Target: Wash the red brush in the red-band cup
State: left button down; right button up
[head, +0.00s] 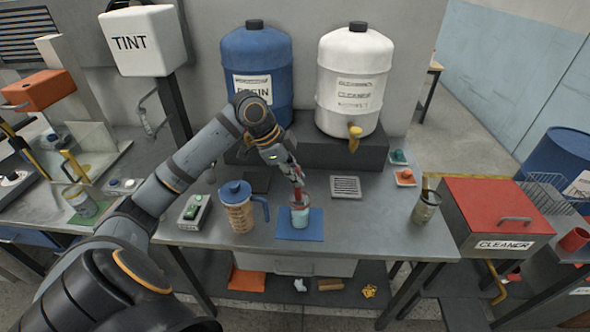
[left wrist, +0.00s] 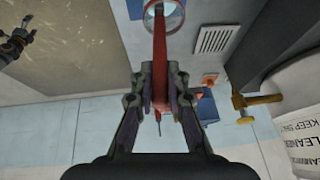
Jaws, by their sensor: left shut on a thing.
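My left gripper (head: 296,172) is shut on the red brush (head: 299,196), above the blue mat. The brush points down to a clear cup (head: 301,219) with pale blue contents on that mat. In the left wrist view the fingers (left wrist: 160,85) grip the red brush (left wrist: 160,45), and its far end reaches the round mouth of the cup (left wrist: 178,18).
A blue-lidded jug (head: 238,210) stands close left of the mat (head: 287,233). A grille (head: 345,187) lies right of it. A cup with a handle in it (head: 426,210) and a red-lidded cleaner box (head: 497,207) stand farther right. Blue and white tanks rise behind.

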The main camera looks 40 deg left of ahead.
pick_arm(q)
jog(key=shift+w+f+b, duration=0.15)
jog(key=shift+f+b, duration=0.1)
jog(key=shift+f, duration=0.6)
jog(key=shift+w+f+b, duration=0.1)
jog(key=shift+f+b, duration=0.1)
jog(key=shift+f, duration=0.6)
